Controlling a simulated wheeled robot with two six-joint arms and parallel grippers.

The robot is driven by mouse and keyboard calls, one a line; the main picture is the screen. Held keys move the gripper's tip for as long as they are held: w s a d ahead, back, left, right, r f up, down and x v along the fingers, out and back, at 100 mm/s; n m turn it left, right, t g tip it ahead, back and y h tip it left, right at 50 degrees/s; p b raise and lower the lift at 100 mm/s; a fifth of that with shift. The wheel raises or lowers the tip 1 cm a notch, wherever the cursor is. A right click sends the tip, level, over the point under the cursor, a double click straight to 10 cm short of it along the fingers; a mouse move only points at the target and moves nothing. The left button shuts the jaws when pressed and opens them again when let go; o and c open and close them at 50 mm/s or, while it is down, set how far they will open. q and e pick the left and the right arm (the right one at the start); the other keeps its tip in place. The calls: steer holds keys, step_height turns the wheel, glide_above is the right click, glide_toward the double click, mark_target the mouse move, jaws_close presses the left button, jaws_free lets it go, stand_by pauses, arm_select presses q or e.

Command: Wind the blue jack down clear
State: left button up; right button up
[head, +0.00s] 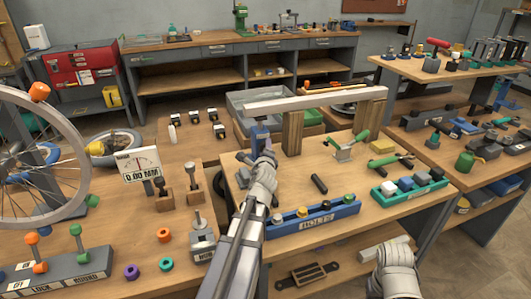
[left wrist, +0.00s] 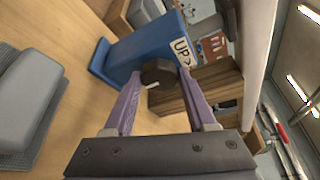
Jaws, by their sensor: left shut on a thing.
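The blue jack (head: 259,134) stands upright on the middle table, under the left end of a pale beam (head: 315,98). In the left wrist view the jack (left wrist: 148,45) shows its blue body and a white "UP" label with an arrow. My left gripper (head: 265,152) is at the jack's near side. Its purple fingers (left wrist: 160,88) are shut on the jack's dark knob (left wrist: 158,72). I cannot tell whether the jack's top touches the beam. Part of my right arm shows at the lower right of the head view; its gripper is not visible.
Wooden blocks (head: 292,133) hold up the beam beside the jack. A blue bolt tray (head: 316,216) and a green tray (head: 409,186) lie nearer on the table. A dial gauge sign (head: 139,164) and a wheel (head: 40,155) stand to the left.

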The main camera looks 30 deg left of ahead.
arm_select(q)
steer(key=shift+n, duration=0.4)
steer(key=o, duration=1.4)
steer(key=shift+c, duration=0.2)
steer(key=shift+s, duration=0.15)
steer(key=v, duration=0.7)
steer(key=shift+s+d+p, duration=0.2)
steer(key=shift+s+p, duration=0.1)
steer(key=shift+p, duration=0.1)
